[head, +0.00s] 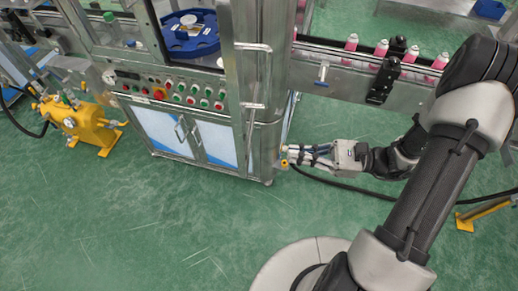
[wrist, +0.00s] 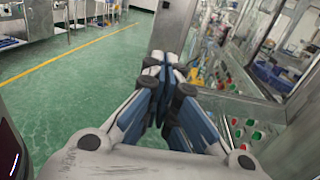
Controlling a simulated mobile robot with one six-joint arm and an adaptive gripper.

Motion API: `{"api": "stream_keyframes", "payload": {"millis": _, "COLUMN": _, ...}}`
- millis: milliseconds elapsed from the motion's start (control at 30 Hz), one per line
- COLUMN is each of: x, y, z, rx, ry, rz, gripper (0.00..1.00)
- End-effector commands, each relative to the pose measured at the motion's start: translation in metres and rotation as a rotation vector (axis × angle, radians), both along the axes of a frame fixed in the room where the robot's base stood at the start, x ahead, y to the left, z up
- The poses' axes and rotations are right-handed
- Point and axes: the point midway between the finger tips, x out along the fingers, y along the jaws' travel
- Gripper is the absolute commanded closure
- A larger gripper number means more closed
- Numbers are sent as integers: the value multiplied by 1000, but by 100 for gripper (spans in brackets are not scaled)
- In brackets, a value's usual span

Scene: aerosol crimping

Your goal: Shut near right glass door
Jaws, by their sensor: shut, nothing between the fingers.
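The machine's near right glass door (head: 238,65) shows in the head view as a narrow metal-framed panel at the cabinet's right front corner, seen at a steep angle. Its long bar handle (head: 268,75) is on the right side of this panel. I cannot tell exactly how far the door stands open. My gripper (head: 285,154) is beside the cabinet's lower right corner, below the door handle and pointing left. In the wrist view, my gripper (wrist: 170,72) has its fingers together and empty, with a grey upright just beyond the tips.
A control panel (head: 170,93) with several coloured buttons sits above white lower cabinet doors (head: 215,140). A blue turntable (head: 190,35) is inside the machine. A conveyor (head: 335,75) with pink cans runs right. A yellow pump (head: 82,122) stands left. Green floor (head: 150,220) in front is clear.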

Motion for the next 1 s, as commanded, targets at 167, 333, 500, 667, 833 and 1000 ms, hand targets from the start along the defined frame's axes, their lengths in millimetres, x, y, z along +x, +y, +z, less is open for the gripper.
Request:
{"api": "stream_keyframes", "payload": {"millis": 167, "x": 6, "y": 41, "z": -1, "rx": -2, "ry": 0, "rz": 8, "gripper": 100}}
{"api": "stream_keyframes", "payload": {"millis": 333, "x": 12, "y": 72, "z": -1, "rx": -1, "ry": 0, "rz": 6, "gripper": 100}}
{"api": "stream_keyframes", "payload": {"millis": 500, "x": 16, "y": 91, "z": -1, "rx": -2, "ry": -1, "rz": 4, "gripper": 100}}
{"api": "stream_keyframes", "payload": {"millis": 667, "x": 17, "y": 97, "z": 0, "rx": -2, "ry": -1, "rz": 1, "gripper": 100}}
{"api": "stream_keyframes", "payload": {"millis": 833, "x": 17, "y": 97, "z": 0, "rx": -2, "ry": -1, "rz": 1, "gripper": 100}}
{"api": "stream_keyframes", "payload": {"millis": 1000, "x": 17, "y": 97, "z": 0, "rx": -2, "ry": -1, "rz": 1, "gripper": 100}}
